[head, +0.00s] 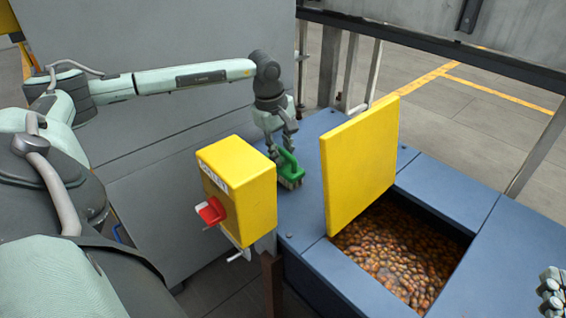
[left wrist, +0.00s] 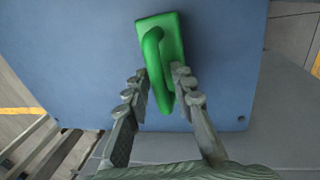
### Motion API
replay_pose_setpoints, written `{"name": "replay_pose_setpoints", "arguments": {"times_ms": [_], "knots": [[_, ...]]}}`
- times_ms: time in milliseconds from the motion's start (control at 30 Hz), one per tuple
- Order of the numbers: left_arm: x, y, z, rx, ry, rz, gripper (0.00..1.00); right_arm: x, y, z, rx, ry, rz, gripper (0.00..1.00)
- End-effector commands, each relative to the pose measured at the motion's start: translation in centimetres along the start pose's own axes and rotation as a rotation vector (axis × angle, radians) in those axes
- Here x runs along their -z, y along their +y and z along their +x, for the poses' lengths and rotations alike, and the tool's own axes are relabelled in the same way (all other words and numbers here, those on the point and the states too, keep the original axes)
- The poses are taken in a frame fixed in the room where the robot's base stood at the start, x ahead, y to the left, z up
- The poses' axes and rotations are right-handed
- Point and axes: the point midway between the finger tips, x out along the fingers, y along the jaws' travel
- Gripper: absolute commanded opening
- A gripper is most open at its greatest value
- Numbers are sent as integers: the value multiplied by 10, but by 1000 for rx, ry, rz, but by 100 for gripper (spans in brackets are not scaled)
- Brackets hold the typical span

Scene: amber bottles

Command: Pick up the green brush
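The green brush (head: 289,168) stands with its bristles down on the blue surface, to the left of the raised yellow lid. My left gripper (head: 284,145) is directly over it, pointing down. In the left wrist view, the brush's green handle (left wrist: 154,62) runs between the two spread fingers of my left gripper (left wrist: 160,82). The fingers are open, one on each side of the handle, and do not look closed on it. A part of my right gripper (head: 551,290) shows at the right edge; most of it is cut off.
A yellow box (head: 238,180) with a red switch (head: 211,211) stands just left of the brush. The yellow lid (head: 360,160) stands upright beside an opening full of brown-orange pieces (head: 395,250).

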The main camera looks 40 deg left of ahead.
Motion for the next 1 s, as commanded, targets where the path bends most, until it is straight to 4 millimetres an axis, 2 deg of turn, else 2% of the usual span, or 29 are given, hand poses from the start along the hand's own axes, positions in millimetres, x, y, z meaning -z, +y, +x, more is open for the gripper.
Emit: {"name": "replay_pose_setpoints", "arguments": {"times_ms": [67,267,800,1000], "knots": [[0,0,0,0,0,0,24,0,0,0,0,0,0,0],[0,0,0,0,0,0,0,0,0,0,0,0,0,0],[0,1,-2,-2,0,0,0,0,0,0,0,0,0,0],[0,4,-13,-4,0,-1,0,-1,1,0,-2,-16,-3,0]]}}
